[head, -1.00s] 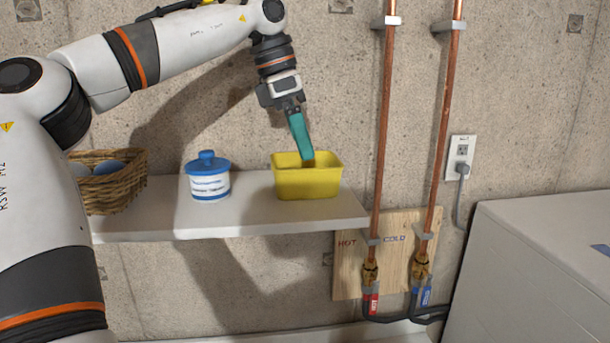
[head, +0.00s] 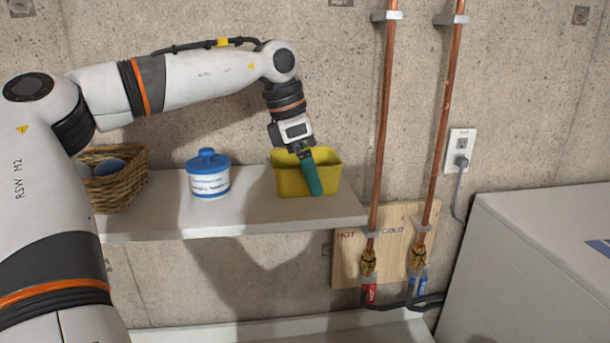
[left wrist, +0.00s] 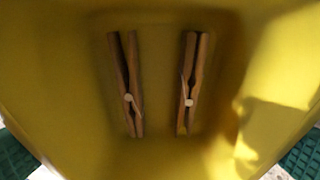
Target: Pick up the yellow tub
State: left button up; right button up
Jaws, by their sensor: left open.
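The yellow tub (head: 290,184) stands upright on the shelf near its right end. My left gripper (head: 311,178) points down over it, with one teal finger in front of the tub's near wall; the other finger is hidden in the head view. In the left wrist view I look down into the tub (left wrist: 160,60), and two wooden clothespins (left wrist: 127,85) lie on its floor. The teal fingers of my left gripper (left wrist: 155,158) show at the lower left and lower right corners, apart, with the tub between them. My right gripper is not in view.
A blue-lidded white container (head: 208,178) stands on the white shelf (head: 245,215) left of the tub. A wicker basket (head: 120,185) is farther left. Copper pipes (head: 380,130) rise just right of the shelf. A white appliance (head: 540,260) stands at the right.

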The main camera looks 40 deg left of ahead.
pick_arm(q)
jog(key=shift+f, duration=0.2)
dwell(0.3)
jog(key=shift+c, duration=0.3)
jog(key=c, duration=0.7)
jog(key=shift+o, duration=0.2)
